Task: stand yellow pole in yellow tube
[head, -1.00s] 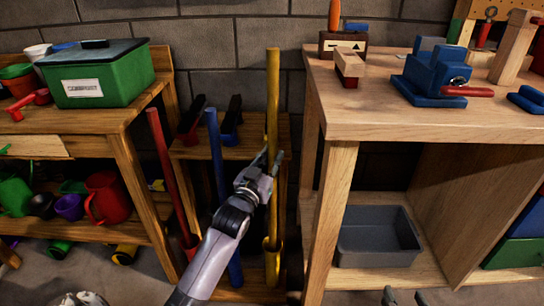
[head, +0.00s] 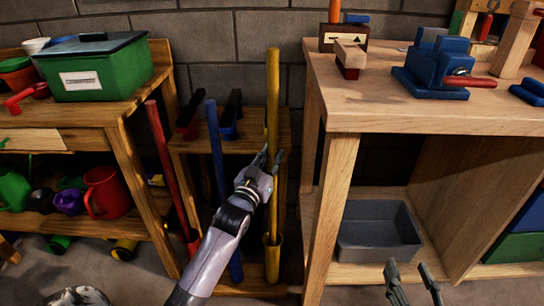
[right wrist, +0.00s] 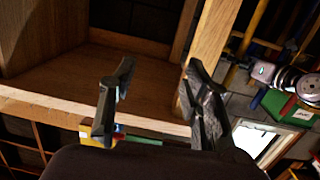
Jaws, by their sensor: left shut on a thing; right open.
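The yellow pole (head: 273,95) stands upright in the head view, between the two workbenches. Its lower end is at the yellow tube (head: 272,257), near the floor of the small rack, and appears to be inside the tube's mouth. My left gripper (head: 270,163) is shut on the yellow pole around its middle, above the tube. My right gripper (head: 414,273) is open and empty at the lower right of the head view, in front of the right bench; it also shows open in the right wrist view (right wrist: 158,85).
A red pole (head: 169,165) and a blue pole (head: 216,150) stand left of the yellow pole. A grey bin (head: 375,254) sits on the right bench's lower shelf. The right bench's front leg (head: 332,215) stands close to the yellow pole. A green box (head: 100,80) is on the left bench.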

